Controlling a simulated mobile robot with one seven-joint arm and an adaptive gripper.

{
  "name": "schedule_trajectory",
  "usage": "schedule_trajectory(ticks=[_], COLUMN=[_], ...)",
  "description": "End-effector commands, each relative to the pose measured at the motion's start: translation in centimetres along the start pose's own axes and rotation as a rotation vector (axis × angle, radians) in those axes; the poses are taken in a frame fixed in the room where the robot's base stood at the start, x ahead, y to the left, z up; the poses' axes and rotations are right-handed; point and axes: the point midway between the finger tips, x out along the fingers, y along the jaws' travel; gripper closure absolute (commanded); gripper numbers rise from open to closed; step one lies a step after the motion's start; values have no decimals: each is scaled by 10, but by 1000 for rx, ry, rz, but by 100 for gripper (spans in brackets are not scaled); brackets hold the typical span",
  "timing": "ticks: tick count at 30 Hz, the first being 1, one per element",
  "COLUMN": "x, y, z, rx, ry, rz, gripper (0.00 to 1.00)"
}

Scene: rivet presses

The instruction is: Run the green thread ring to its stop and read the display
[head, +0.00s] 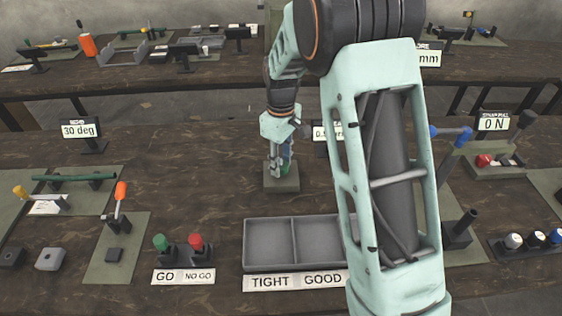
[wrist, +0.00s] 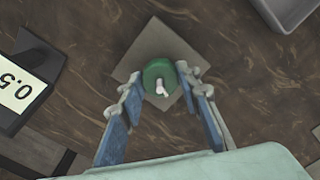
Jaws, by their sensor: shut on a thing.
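The green thread ring (wrist: 156,69) shows in the wrist view around a pale stud (wrist: 160,87), above a square grey base plate (wrist: 160,43). My gripper (wrist: 165,86) has its blue-backed fingers on either side of the ring and is shut on it. In the head view my gripper (head: 280,160) points down over the grey base block (head: 282,182), and the ring is mostly hidden by the fingers. A display (head: 326,132) stands just right of it, partly covered by my arm.
Other displays read 30 deg (head: 79,130) and 0 N (head: 493,124). Bare table lies left of the base block.

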Motion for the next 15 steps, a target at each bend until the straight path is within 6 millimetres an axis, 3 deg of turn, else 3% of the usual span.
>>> schedule_trajectory(ticks=[15], x=[-1], y=[0], z=[-1], rx=[458], ry=[2], rz=[1], gripper=[93])
